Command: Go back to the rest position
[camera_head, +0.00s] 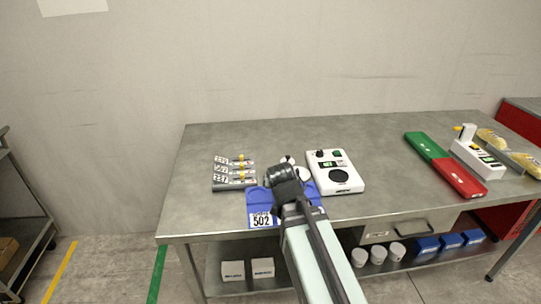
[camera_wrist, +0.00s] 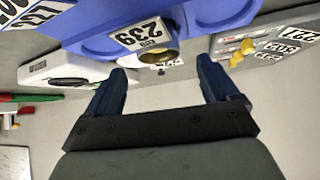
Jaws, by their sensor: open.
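My gripper (camera_wrist: 160,78) shows in the wrist view with its two dark fingers spread apart and nothing visibly held between them. In the head view my arm reaches up from the bottom edge, and its dark end is over the blue holder (camera_head: 262,209) on the table; the fingertips are hard to make out there. In the wrist view the blue holder (camera_wrist: 230,12) fills the top. A brass-rimmed round piece (camera_wrist: 158,57) with a tag reading 239 shows beyond the fingertips.
The grey table (camera_head: 262,135) has tagged grey pieces with yellow parts (camera_head: 236,171) left of the holder. A white device (camera_head: 335,184) stands to its right. A green and red strip (camera_head: 445,165) and another white device (camera_head: 478,158) lie farther right. The table's back is clear.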

